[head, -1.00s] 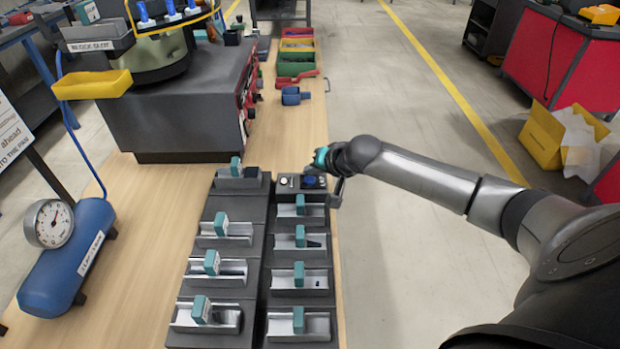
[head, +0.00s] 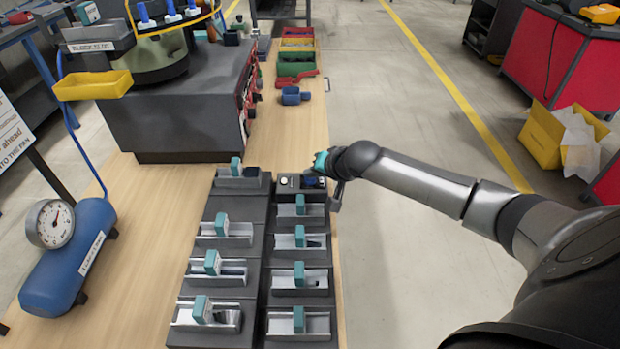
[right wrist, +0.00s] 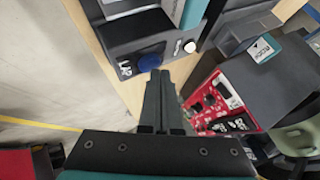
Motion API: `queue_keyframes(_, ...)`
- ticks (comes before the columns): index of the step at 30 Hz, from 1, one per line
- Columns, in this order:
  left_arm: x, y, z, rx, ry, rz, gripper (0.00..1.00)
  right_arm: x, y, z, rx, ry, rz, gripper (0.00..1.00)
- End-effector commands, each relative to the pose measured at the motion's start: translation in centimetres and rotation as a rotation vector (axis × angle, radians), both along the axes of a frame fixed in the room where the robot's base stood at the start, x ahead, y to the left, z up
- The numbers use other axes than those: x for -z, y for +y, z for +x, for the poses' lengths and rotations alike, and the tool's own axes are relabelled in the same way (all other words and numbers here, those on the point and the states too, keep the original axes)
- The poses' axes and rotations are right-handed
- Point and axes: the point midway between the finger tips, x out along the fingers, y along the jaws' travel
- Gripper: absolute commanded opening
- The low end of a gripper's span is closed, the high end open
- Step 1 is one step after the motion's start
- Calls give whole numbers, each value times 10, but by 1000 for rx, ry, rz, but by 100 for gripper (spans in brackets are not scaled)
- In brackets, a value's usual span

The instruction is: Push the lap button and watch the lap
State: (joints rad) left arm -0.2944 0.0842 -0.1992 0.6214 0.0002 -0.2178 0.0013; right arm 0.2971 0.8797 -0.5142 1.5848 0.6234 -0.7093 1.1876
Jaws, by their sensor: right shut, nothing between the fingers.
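A dark button box (head: 291,193) stands at the far end of the right column of lanes. In the right wrist view it carries a blue button (right wrist: 150,62) beside a white label, partly readable as a short word like LAP, and a smaller white button (right wrist: 190,47). My right gripper (right wrist: 159,76) is shut and empty, its fingertips just at the lower edge of the blue button in that view; I cannot tell whether they touch it. In the head view my right gripper (head: 319,178) is over the box's right part and hides some of it. My left gripper is out of view.
Two columns of grey lanes hold teal blocks (head: 299,268). A blue cylinder with a dial gauge (head: 50,223) stands at left.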

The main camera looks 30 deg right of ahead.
Motion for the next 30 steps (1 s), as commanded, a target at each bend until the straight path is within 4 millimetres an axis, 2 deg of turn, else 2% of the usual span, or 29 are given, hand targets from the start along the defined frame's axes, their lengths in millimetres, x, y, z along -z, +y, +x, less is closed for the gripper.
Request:
queue_keyframes(19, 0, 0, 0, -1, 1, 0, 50, 9, 1, 0, 0, 2, 2, 0)
queue_keyframes(30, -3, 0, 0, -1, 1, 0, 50, 7, 1, -1, 0, 4, 1, 0)
